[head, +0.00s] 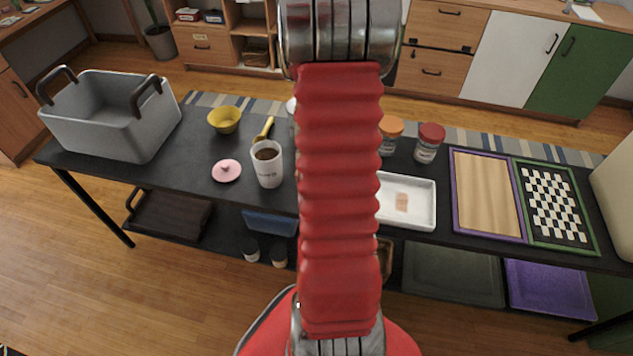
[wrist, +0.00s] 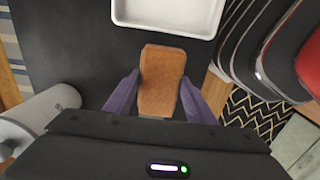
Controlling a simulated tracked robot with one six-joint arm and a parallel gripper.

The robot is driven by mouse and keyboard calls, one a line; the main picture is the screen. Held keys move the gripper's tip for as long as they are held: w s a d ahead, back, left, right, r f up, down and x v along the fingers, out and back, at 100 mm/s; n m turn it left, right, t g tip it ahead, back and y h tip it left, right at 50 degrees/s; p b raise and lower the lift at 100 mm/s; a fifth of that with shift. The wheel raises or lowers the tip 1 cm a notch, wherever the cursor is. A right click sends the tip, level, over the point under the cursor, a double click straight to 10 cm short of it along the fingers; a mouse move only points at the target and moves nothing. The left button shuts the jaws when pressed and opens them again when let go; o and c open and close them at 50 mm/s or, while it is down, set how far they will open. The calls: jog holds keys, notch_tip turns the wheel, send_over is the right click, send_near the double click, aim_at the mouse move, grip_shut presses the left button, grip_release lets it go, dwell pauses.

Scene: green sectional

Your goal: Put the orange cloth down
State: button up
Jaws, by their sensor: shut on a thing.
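The orange cloth (wrist: 162,65) is a small folded, orange-brown pad in the wrist view. My gripper (wrist: 160,88) has a purple finger on each side of it and is shut on it. The cloth is over the dark tabletop (wrist: 85,55), below the edge of a white tray in the picture. I cannot tell whether it touches the table. In the head view my red arm hides the gripper and the cloth.
The white tray (head: 421,213) holds a small pinkish patch. A white mug (head: 268,172), pink lid (head: 227,171), yellow bowl (head: 224,119) and grey bin (head: 95,125) stand left; two jars (head: 429,143), a wooden board (head: 488,195) and a checkered board (head: 553,204) are right.

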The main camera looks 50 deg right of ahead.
jog(key=shift+f, duration=0.8)
jog(key=shift+f, duration=1.9)
jog(key=o, duration=1.1)
notch_tip(320, 180, up, 12)
jog(key=shift+r, duration=0.1)
